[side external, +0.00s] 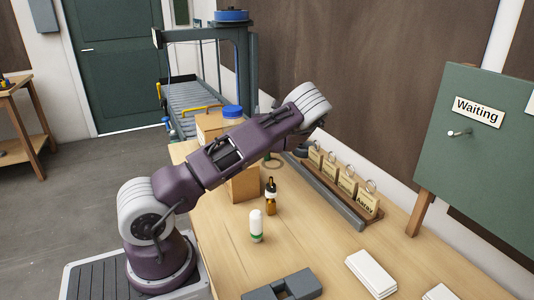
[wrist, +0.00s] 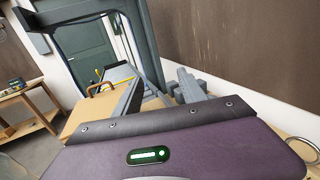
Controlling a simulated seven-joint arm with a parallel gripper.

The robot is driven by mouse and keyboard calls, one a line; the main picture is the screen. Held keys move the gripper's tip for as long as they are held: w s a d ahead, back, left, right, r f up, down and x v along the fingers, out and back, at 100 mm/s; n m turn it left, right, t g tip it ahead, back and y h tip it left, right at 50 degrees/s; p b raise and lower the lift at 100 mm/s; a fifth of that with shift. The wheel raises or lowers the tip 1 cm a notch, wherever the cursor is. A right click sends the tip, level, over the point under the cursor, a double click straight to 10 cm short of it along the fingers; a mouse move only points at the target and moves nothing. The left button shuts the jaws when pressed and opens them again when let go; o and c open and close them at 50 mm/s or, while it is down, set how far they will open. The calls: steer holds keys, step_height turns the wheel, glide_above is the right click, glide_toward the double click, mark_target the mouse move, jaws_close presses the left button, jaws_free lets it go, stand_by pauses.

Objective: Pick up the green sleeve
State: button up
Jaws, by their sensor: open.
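A small white bottle (side external: 256,222) stands upright on the wooden table, with a green band (side external: 257,238) around its lower part. This band is the only sleeve-like green thing I can make out, and I cannot tell whether it is a separate sleeve. My gripper (wrist: 158,84) shows in the wrist view as two grey fingers spread apart beyond my purple wrist housing. It is open, with nothing seen between the fingers. In the side view my gripper is mostly hidden behind my raised arm, well above and beyond the bottle. The wrist view does not show the bottle.
A brown dropper bottle (side external: 271,197) stands just behind the white bottle. A wooden rack (side external: 366,214) with several ringed tags lies along the wall. A dark grey block (side external: 290,285) and white slabs (side external: 371,273) lie at the front. A green board (side external: 470,150) stands at right.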

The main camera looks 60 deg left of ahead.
step_height(320, 180, down, 14)
steer(key=shift+f, duration=0.2)
steer(key=x, duration=0.4)
steer(key=shift+f, duration=0.4)
steer(key=shift+w+a, duration=0.2)
steer(key=shift+a, duration=0.25)
jaws_close()
